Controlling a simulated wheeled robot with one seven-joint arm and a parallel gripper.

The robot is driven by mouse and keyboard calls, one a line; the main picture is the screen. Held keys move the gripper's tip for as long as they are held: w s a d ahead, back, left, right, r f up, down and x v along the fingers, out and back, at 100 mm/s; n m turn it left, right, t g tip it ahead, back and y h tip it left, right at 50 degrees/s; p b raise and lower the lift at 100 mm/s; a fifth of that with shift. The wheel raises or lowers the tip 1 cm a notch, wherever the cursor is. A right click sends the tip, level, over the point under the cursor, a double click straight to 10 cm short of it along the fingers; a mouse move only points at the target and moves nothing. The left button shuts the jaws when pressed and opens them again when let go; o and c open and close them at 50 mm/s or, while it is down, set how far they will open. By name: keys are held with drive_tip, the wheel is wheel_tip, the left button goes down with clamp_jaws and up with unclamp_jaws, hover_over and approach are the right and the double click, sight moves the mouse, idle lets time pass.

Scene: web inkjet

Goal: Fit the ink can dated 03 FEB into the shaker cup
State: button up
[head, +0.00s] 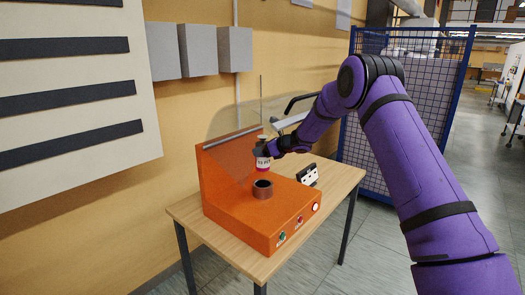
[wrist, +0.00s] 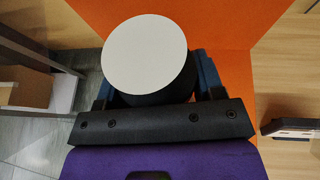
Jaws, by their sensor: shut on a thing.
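An ink can (head: 262,160) with a white and red label is held upright by my gripper (head: 273,149); the label's date is too small to read for certain. The shaker cup (head: 262,190) is a short brown cylinder with a dark open top, on the orange machine. In the head view the can is just above the cup, with a small gap between them. In the wrist view the can shows as a pale round end (wrist: 145,55) over a dark side, between the blue fingers. The cup is hidden in the wrist view.
The orange machine (head: 240,215) has a tall back panel and buttons on its front, and stands on a wooden table (head: 185,212). A small black-and-white device (head: 308,174) is on the table to the right. A blue mesh fence (head: 375,150) stands behind my arm.

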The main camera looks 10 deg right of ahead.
sight(263, 162)
drive_tip(key=shift+f, duration=2.8)
drive_tip(key=shift+f, duration=3.05)
drive_tip(key=o, duration=1.2)
drive_tip(key=shift+s, duration=0.1)
drive_tip(key=v, duration=1)
drive_tip(key=shift+s+d, duration=0.25)
